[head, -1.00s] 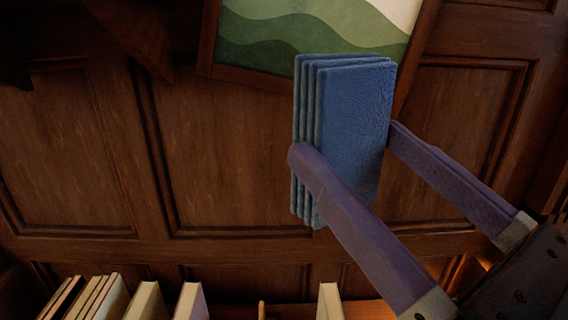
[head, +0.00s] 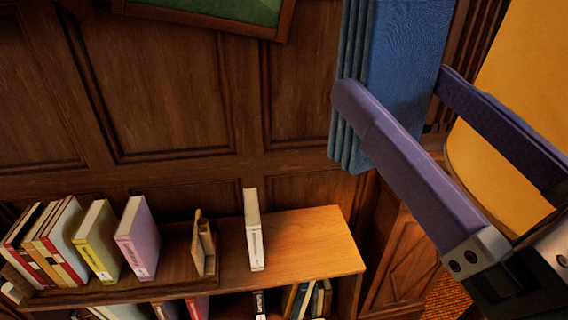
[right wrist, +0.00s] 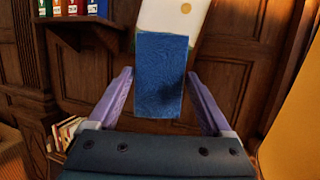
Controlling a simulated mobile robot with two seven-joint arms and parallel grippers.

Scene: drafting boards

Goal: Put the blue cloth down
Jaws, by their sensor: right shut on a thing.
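The blue cloth (head: 402,75) is folded in several layers and held upright in the air at the upper right of the head view, its top cut off by the frame. My right gripper (head: 395,92) is shut on it, one purple finger on each side. In the right wrist view the cloth (right wrist: 160,75) hangs between the two purple fingers of the same gripper (right wrist: 160,88). My left gripper is not in view.
A low wooden bookcase (head: 300,253) stands below left, with several books, a pale upright book (head: 254,230) and a wooden bookend (head: 204,243) on top. Its right end is bare. A yellow-orange surface (head: 515,85) is at right. A framed picture (head: 215,12) hangs behind.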

